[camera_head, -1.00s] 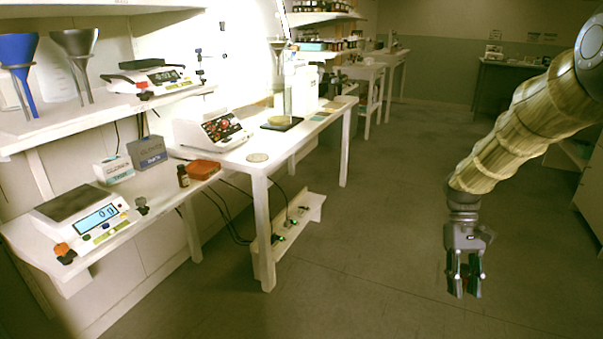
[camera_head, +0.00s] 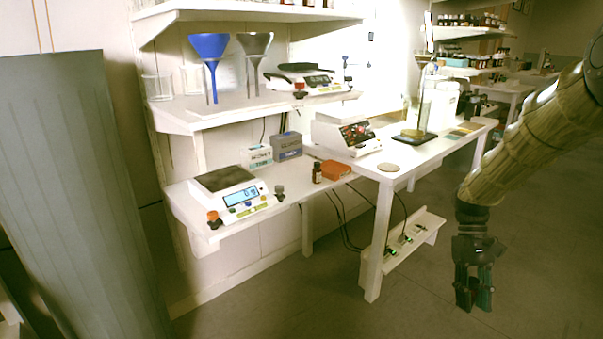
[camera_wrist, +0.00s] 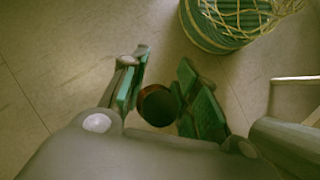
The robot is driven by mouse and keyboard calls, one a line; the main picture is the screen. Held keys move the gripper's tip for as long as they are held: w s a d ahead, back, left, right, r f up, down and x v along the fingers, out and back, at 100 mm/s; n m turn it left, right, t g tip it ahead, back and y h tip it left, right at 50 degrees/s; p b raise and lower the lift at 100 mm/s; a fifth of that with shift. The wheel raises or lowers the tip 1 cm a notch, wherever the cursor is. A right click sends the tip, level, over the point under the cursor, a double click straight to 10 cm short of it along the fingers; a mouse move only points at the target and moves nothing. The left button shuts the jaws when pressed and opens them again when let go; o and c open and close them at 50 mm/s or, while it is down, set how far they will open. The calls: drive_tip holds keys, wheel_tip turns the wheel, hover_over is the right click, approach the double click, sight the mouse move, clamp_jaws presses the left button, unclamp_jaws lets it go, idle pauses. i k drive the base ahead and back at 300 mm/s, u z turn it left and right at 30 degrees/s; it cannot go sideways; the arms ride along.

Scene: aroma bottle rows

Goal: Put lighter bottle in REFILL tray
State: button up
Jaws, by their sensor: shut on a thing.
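My gripper (camera_head: 474,298) hangs low over the floor at the right of the head view, right of the benches. In the wrist view, its green-padded fingers (camera_wrist: 157,100) are shut on a dark round-topped bottle (camera_wrist: 158,106), seen from above. The grip hides most of it, and I cannot read a label. Another small dark bottle (camera_head: 317,172) stands upright on the low bench beside an orange box (camera_head: 336,169). A scale (camera_head: 226,190) with a lit display, seeming to read 0 g, stands left of it. I cannot make out a tray marked REFILL.
A large grey-green ribbed column (camera_head: 85,200) fills the left side. The white bench (camera_head: 395,172) carries another instrument (camera_head: 345,135). Funnels (camera_head: 208,60) stand on the upper shelf (camera_head: 215,115). In the wrist view, a round green, netted object (camera_wrist: 235,20) stands nearby on open floor.

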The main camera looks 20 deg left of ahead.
sight(338, 175)
drive_tip(key=u, duration=0.8)
drive_tip(key=i, duration=1)
